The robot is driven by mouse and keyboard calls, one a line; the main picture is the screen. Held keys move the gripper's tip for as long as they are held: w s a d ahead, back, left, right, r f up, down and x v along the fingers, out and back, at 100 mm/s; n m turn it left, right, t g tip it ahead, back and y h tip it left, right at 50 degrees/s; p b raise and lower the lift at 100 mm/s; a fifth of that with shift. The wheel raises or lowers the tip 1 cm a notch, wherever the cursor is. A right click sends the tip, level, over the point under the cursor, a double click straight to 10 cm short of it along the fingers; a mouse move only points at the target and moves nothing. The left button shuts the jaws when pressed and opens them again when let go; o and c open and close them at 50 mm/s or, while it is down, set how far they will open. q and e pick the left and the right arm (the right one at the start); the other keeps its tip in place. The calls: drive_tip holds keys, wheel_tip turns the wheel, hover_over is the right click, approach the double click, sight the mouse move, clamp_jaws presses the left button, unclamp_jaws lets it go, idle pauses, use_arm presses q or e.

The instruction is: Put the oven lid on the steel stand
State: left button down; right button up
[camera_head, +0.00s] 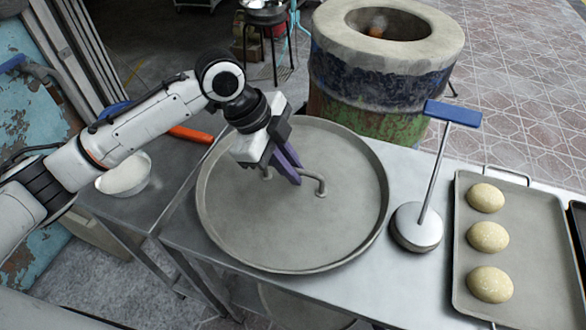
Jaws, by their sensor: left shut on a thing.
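The oven lid (240,225) is a wide round steel disc with a raised rim and a bent bar handle (320,187) in its middle. It lies level over the steel table (413,270), reaching past the table's front edge. I cannot tell whether it touches the top. My left gripper (284,166) comes in from the upper left, with its purple fingers shut on the left part of the handle. My right gripper is not in view. No separate stand can be told for certain from the steel table.
The barrel oven (385,75) stands behind the table, its round top open. A blue-handled tool with a round metal base (416,228) stands right of the lid. Further right, a tray (462,225) holds three dough balls (488,237). A bowl (123,177) sits at left.

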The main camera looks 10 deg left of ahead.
use_arm(q)
drive_tip(key=shift+f, duration=0.15)
drive_tip(key=c, duration=1.8)
unclamp_jaws()
drive_tip(key=shift+f, duration=0.1)
drive_tip(key=shift+c, duration=0.2)
drive_tip(key=v, duration=1.2)
drive_tip(key=shift+p, duration=0.4)
